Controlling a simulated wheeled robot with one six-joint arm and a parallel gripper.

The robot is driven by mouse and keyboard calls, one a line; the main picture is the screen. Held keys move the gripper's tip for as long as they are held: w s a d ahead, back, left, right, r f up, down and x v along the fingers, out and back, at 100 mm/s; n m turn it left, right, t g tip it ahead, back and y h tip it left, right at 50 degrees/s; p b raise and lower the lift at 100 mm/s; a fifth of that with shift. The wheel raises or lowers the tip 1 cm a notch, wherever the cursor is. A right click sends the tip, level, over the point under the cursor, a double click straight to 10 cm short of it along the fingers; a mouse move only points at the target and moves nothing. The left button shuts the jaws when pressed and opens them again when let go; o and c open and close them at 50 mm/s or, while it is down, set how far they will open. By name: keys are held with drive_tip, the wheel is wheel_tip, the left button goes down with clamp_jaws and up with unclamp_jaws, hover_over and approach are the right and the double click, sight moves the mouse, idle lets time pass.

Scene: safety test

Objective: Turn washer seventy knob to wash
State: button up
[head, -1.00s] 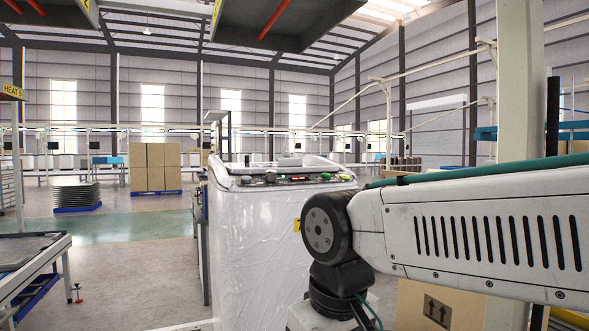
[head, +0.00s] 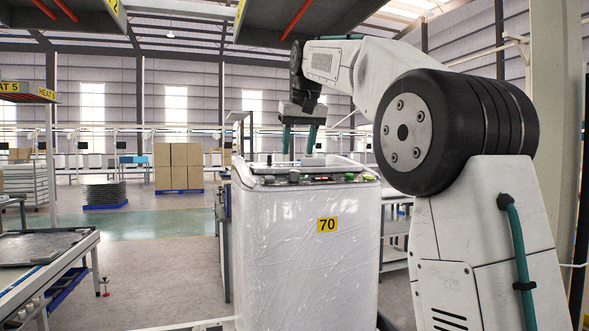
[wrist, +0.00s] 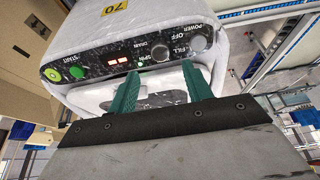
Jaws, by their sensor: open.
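The white washer (head: 300,255), wrapped in film, bears a yellow 70 label (head: 327,225) on its front. Its dark control panel (head: 310,180) runs along the top front edge. POWER, OFF, FILL, DRAIN and START are legible; I cannot read WASH or the knobs' pointers. A green button (wrist: 78,73) is at the left. My gripper (head: 299,148) is open and empty above the washer top, fingers down, apart from the knobs.
A dark overhead canopy (head: 290,22) hangs above the arm. A work table (head: 45,255) stands at the left. Stacked cartons (head: 178,166) and a stack of sheets (head: 103,193) sit on blue pallets behind. The floor between table and washer is largely clear.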

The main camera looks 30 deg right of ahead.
sight(294, 171)
drive_tip(key=x, duration=0.7)
drive_tip(key=shift+a, duration=0.1)
drive_tip(key=shift+r, duration=0.1)
drive_tip(key=c, duration=1)
